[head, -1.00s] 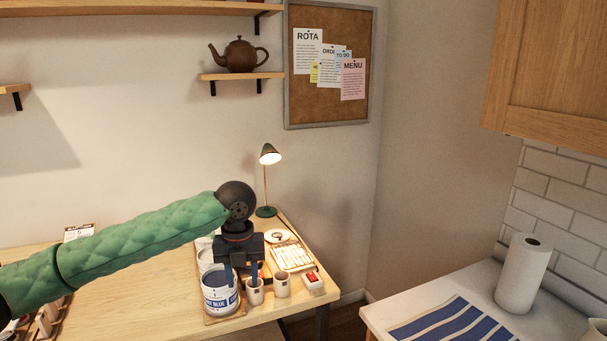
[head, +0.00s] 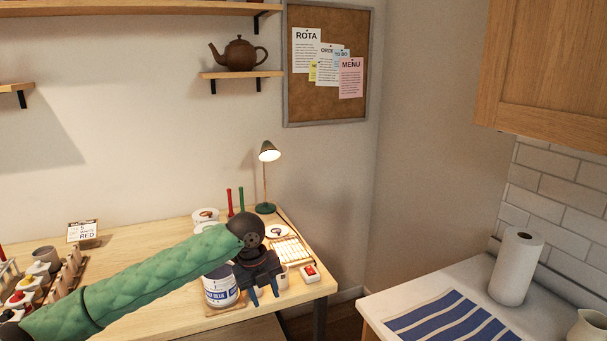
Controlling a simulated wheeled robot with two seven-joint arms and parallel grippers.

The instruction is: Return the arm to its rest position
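My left arm, in a green quilted sleeve, comes in from the lower left over the table (head: 150,250). My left gripper (head: 265,297) points down near the table's front right edge. Its two blue fingers are apart, with nothing seen between them. It is just right of the white and blue paint tin (head: 219,289), in front of a small cup (head: 283,278) that it partly hides. Whether it touches either cannot be told. My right gripper is not in view.
A white box with a red button (head: 309,272), a rack of white sticks (head: 292,252) and a lit lamp (head: 265,207) stand close by on the right. A card (head: 83,231) and a rack of pots (head: 40,284) are at left. A counter with paper towel (head: 516,268) is at right.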

